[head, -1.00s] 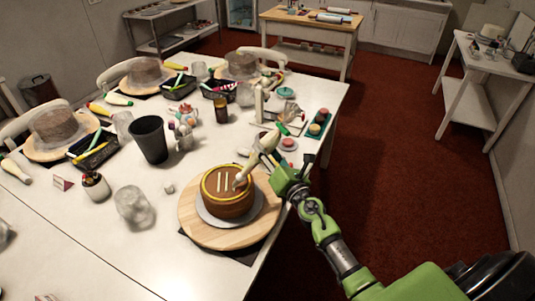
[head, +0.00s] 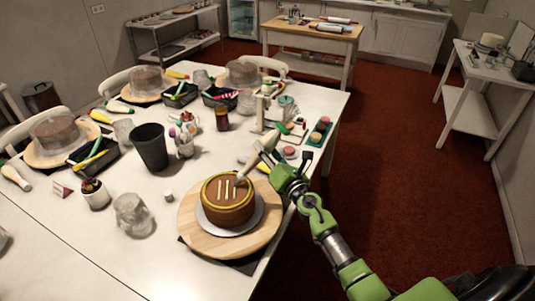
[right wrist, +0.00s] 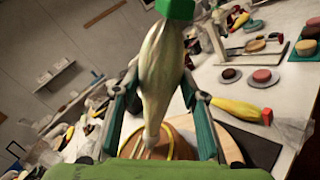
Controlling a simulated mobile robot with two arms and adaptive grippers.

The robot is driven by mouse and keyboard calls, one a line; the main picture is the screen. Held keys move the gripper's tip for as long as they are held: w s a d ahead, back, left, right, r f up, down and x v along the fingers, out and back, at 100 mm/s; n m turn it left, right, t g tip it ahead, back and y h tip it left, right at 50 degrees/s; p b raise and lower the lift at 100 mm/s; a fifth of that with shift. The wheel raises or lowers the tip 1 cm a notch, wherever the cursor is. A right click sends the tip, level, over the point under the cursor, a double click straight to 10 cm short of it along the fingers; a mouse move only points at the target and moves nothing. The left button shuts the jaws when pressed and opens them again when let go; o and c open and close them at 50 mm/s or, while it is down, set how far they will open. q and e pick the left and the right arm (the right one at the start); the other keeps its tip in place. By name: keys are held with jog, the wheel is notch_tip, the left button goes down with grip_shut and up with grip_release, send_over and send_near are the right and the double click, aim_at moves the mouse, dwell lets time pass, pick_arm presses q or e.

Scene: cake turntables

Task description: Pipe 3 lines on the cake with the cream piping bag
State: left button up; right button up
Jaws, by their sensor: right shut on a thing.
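The brown cake (head: 228,210) has a yellow ring around its top edge and stands on a grey board on the wooden turntable (head: 200,240), near the table's right edge. Three short, pale, roughly parallel lines (head: 227,190) show on its top. My right gripper (head: 274,168) is shut on the cream piping bag (head: 258,155), which leans with its nozzle down over the right part of the cake top. In the right wrist view the bag (right wrist: 160,70) hangs between the fingers, its green end up. I cannot tell whether the nozzle touches the cake. My left gripper is out of view.
A dark cup (head: 150,148), a clear crumpled-looking jar (head: 133,215) and a small potted item (head: 95,194) stand left of the cake. Other covered cakes and black trays (head: 218,97) fill the table's far side. Red floor lies clear to the right.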

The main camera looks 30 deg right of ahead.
jog(key=shift+w+d+b, duration=0.3)
jog(key=shift+w, duration=0.45)
jog(key=shift+w+d+b, duration=0.25)
jog(key=shift+w+d, duration=0.05)
jog(key=shift+w, duration=0.45)
jog(key=o, duration=0.4)
jog(key=shift+r, duration=0.15)
notch_tip(320, 180, up, 4)
jog(key=p, duration=0.4)
